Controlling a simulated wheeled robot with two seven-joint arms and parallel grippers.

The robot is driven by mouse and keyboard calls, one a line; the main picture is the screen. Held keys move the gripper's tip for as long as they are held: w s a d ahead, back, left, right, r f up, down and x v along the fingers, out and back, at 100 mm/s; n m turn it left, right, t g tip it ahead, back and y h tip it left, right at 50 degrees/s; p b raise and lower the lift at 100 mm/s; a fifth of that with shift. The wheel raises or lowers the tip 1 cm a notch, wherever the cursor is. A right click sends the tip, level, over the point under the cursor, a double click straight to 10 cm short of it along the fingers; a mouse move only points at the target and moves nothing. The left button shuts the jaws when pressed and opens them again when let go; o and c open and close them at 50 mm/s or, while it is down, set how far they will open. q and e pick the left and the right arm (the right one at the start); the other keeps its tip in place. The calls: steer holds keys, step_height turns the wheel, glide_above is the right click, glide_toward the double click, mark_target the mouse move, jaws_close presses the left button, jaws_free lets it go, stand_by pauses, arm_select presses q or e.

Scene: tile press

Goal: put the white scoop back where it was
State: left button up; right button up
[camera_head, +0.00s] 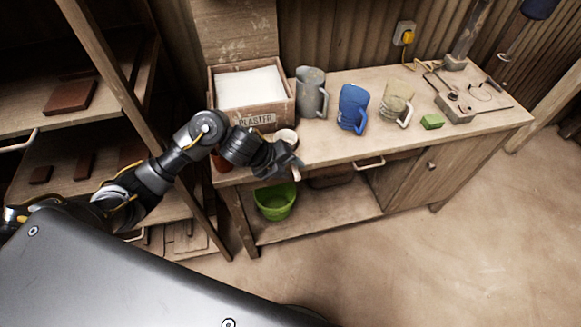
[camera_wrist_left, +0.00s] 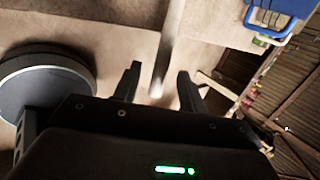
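In the head view a small whitish round thing (camera_head: 286,137), which looks like the bowl of the white scoop, is at the bench's front edge beside the plaster box. My left gripper (camera_head: 293,164) is close in front of it and partly hides that area. In the left wrist view the fingers (camera_wrist_left: 159,88) stand apart. A pale blurred rod (camera_wrist_left: 170,45) reaches down between them, with gaps visible on both sides. It may be the scoop's handle; I cannot tell for sure. My right gripper is not in view.
The plaster box (camera_head: 251,95) holds white powder. Grey (camera_head: 311,93), blue (camera_head: 353,107) and yellowish (camera_head: 396,101) jugs stand along the bench (camera_head: 335,148). A green block (camera_head: 432,121) lies further right. A green bucket (camera_head: 275,201) sits on the lower shelf. Shelving is at left.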

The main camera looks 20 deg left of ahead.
arm_select(q)
steer(key=shift+r, duration=0.3)
steer(key=p+v, duration=0.1)
steer(key=v, duration=1)
steer(key=shift+s+a+r+p, duration=0.2)
steer(key=shift+s+a+p, duration=0.1)
steer(key=shift+p, duration=0.1)
steer(key=shift+d, duration=0.1)
